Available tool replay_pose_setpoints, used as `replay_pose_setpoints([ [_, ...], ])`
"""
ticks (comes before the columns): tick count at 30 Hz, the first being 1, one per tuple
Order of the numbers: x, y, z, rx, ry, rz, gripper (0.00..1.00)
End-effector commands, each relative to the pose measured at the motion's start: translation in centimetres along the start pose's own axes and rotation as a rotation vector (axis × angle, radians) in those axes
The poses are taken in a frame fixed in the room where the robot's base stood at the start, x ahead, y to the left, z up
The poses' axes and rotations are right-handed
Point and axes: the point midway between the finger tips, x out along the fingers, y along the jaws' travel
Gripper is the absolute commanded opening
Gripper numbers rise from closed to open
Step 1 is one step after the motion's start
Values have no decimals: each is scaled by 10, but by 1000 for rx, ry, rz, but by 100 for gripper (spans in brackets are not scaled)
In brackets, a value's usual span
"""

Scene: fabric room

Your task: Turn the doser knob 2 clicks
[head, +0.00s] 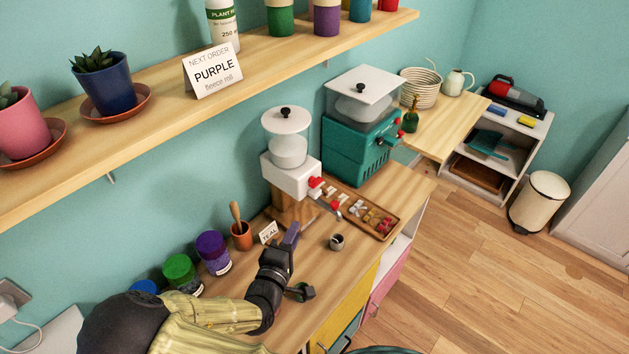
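The doser (290,175) looks to be the white unit on a wooden stand, with a clear dome and white lid. A red knob (315,183) sits on its right-facing front, and another small red part shows lower at the front. My gripper (297,264) is over the counter, in front of and below the doser. Its fingers are spread wide with nothing visible between them. It is apart from the knob. The knob's click marks are too small to read.
A wooden tray (396,228) of small coloured pieces lies right of the doser. A teal machine (345,150) stands behind. A TEAL card (268,232), clay pot (241,238) and purple jar (213,253) stand left.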

Motion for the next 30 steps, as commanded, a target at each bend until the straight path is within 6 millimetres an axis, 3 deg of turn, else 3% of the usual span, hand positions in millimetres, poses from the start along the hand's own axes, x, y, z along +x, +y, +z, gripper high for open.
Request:
replay_pose_setpoints([
  [10, -4, 4, -3, -19, 7, 33, 30],
  [16, 4, 5, -2, -19, 5, 33, 30],
  [30, 80, 9, -2, -19, 4, 32, 30],
])
